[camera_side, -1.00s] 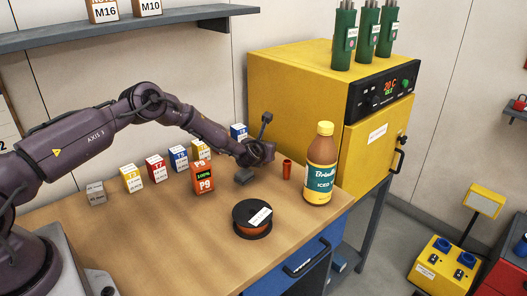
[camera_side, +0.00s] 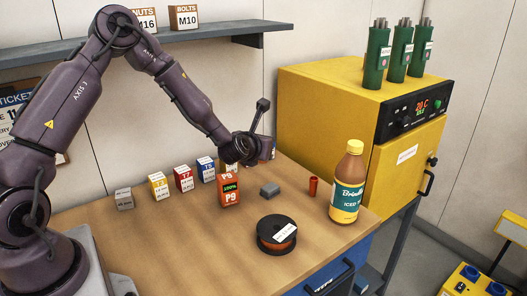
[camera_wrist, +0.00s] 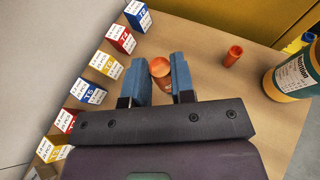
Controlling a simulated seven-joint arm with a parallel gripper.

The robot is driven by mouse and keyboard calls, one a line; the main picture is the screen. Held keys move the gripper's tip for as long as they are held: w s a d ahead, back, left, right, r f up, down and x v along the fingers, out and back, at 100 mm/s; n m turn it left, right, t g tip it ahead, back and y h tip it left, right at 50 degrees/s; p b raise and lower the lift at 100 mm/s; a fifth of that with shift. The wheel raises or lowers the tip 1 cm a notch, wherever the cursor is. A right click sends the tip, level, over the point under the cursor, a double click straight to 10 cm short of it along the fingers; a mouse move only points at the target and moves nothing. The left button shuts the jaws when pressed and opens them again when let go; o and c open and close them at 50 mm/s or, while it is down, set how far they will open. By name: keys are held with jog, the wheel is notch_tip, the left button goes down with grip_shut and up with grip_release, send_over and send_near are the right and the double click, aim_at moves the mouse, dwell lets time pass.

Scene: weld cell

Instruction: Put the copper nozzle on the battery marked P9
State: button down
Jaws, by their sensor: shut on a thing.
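My gripper (camera_wrist: 160,62) has its two blue fingers shut on the copper nozzle (camera_wrist: 160,74), whose round end shows between them in the wrist view. In the side view my gripper (camera_side: 243,150) is raised above the table, close to the battery marked P9; the held nozzle cannot be made out there. The battery (camera_side: 229,192) is an orange block standing upright on the table, with a dark display reading 100%. My wrist hangs just above and behind its top in the picture. The battery does not show in the wrist view.
A red-orange cylinder (camera_side: 313,187) stands near a juice bottle (camera_side: 347,185). A black spool (camera_side: 277,236) and a grey block (camera_side: 270,189) lie in front. Several coloured boxes (camera_side: 183,179) line the back edge. A yellow oven (camera_side: 330,130) stands at the right.

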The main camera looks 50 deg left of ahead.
notch_tip(320, 180, up, 4)
jog(key=s+a+n+y, duration=0.1)
jog(key=s+a, duration=0.2)
jog(key=n+g+y, duration=0.2)
jog(key=n+g, duration=0.1)
send_over(226, 180)
notch_tip(226, 180, down, 4)
jog(key=shift+a+f+m+t, duration=0.1)
jog(key=shift+f+m+t, duration=0.2)
jog(key=shift+f, duration=1.6)
jog(key=shift+f, duration=0.2)
jog(key=c, duration=1)
grip_release()
jog(key=shift+o, duration=0.2)
jog(key=shift+r, duration=0.1)
